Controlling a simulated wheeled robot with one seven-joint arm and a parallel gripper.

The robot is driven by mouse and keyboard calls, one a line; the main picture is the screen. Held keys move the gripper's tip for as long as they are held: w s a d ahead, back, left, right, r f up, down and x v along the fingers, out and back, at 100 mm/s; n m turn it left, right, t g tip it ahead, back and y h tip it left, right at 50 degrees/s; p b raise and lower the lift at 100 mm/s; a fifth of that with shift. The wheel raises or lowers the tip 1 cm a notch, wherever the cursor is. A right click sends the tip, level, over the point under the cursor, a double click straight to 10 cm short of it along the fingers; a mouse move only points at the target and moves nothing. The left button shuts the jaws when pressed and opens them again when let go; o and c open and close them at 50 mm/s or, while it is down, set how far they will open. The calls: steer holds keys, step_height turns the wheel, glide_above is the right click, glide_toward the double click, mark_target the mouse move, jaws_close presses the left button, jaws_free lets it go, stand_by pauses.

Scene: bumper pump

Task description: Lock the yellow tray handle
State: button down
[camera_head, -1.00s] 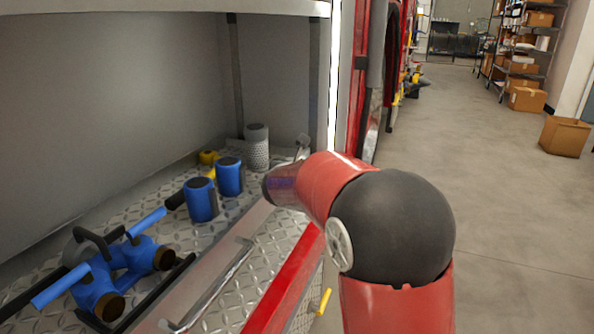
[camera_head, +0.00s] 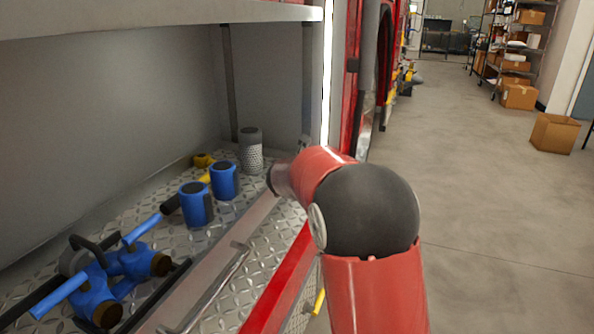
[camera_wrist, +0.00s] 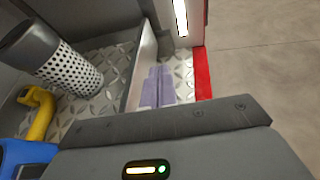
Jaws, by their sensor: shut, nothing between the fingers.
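The yellow tray handle (camera_head: 319,302) shows at the lower middle of the head view, on the outer front side of the tray, just left of my red arm. Part of it is hidden by my arm. It is not visible in the wrist view. The tray (camera_head: 275,262) has a diamond-plate floor and a red front edge. My gripper (camera_wrist: 157,88) shows in the wrist view as two pale purple-grey fingers, shut and empty, above the tray floor near its far end. In the head view my arm hides the fingers. The gripper is apart from the yellow handle.
Two blue cylinders (camera_head: 197,203), a perforated grey cylinder (camera_head: 250,150) and a blue valve fitting (camera_head: 105,285) stand on the plate. A silver bar (camera_head: 215,290) runs along the tray. A lit post (camera_head: 328,85) is close beyond my arm. Open floor lies right.

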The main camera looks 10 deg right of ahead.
steer(key=shift+w+d+f+b, duration=0.15)
steer(key=shift+w+f+b, duration=0.1)
steer(key=shift+f+b, duration=0.1)
steer(key=shift+w+f, duration=0.1)
stand_by(0.6)
step_height(320, 180, up, 14)
steer(key=s+d+p, duration=0.1)
steer(key=d+p, duration=0.1)
steer(key=p, duration=0.2)
steer(key=shift+s+d+p, duration=0.2)
steer(key=shift+s+p, duration=0.1)
steer(key=shift+p, duration=0.05)
steer(key=shift+s+f, duration=0.1)
